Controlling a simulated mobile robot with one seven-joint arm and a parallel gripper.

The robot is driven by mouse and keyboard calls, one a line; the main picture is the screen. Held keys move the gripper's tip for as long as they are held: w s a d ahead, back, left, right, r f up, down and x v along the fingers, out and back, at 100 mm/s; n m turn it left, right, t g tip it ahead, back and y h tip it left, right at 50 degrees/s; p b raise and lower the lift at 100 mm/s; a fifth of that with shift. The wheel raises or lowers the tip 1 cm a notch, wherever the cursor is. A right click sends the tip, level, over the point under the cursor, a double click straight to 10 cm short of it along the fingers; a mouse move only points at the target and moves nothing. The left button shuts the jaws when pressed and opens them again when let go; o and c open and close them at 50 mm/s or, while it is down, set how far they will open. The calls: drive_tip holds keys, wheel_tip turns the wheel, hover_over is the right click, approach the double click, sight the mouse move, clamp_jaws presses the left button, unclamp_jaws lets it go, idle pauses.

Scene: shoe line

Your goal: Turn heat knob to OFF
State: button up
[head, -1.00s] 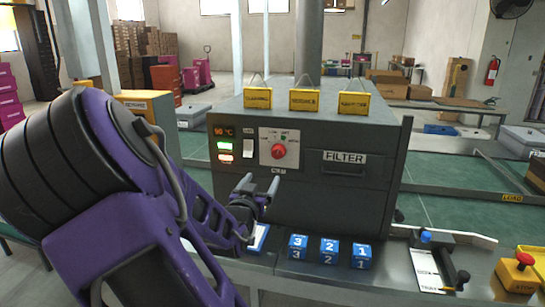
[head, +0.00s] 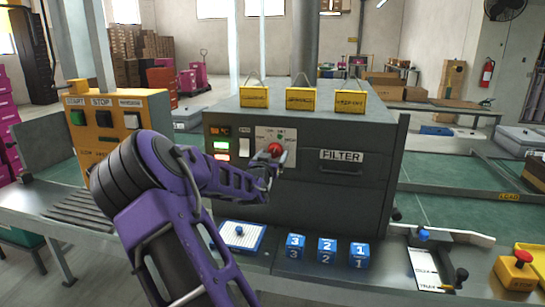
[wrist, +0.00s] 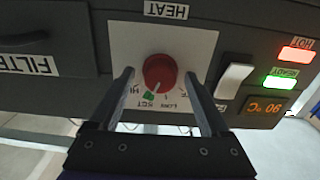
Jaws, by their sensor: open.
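The red round heat knob (head: 275,149) sits on a white dial plate (head: 262,134) on the front of the dark grey heater box. My gripper (head: 276,157) is right in front of it, its fingers partly covering the plate. In the wrist view, which is upside down, the knob (wrist: 159,72) lies between the two open fingers of my gripper (wrist: 159,74), with a visible gap on each side. The plate has a HEAT label (wrist: 166,9) and dial marks with a green patch by the knob. I cannot tell which mark the knob points to.
A white rocker switch (wrist: 233,81), lit HOT (wrist: 296,53) and READY (wrist: 281,82) lamps and a 90 °C display (wrist: 264,106) sit beside the plate. The FILTER drawer (head: 341,162) is to the right. Blue numbered blocks (head: 327,250) stand below on the bench.

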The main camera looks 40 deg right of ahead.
clamp_jaws()
idle(0.5)
drive_tip(key=shift+n, duration=0.4)
drive_tip(key=n, duration=0.2)
drive_tip(key=shift+n, duration=0.3)
drive_tip(key=n, duration=0.4)
drive_tip(key=shift+n+b, duration=0.3)
drive_tip(key=shift+b, duration=0.1)
drive_tip(key=n, duration=0.3)
drive_tip(key=shift+n, duration=0.3)
drive_tip(key=n+b, duration=0.1)
drive_tip(key=n, duration=0.3)
drive_tip(key=shift+d, duration=0.1)
drive_tip(key=shift+n, duration=0.3)
